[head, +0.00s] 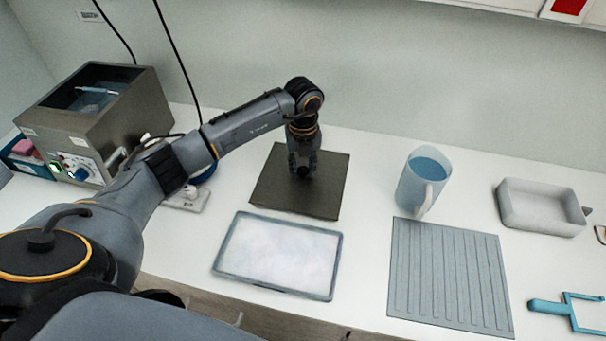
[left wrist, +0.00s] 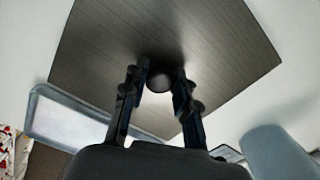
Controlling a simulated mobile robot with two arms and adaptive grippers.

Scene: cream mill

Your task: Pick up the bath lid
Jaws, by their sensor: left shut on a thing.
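The bath lid (head: 268,190) is a dark brushed-metal square plate in the middle of the counter. It lies level; I cannot tell whether it touches the counter. My left gripper (head: 303,170) points down over its middle. In the left wrist view, the fingers (left wrist: 160,82) are shut on the lid's round black knob, and the lid (left wrist: 215,45) fills much of the picture. The knob is mostly hidden in the head view. The metal bath (head: 128,125) stands at the back left with its top open, water inside. My right gripper is not in view.
A white tray (head: 280,287) lies in front of the lid. Right of it are a jug of blue liquid (head: 408,188), a ribbed grey mat (head: 400,270), a pale bin (head: 540,224) and a blue-handled tool (head: 548,307). A small white device (head: 187,202) sits left, near my arm.

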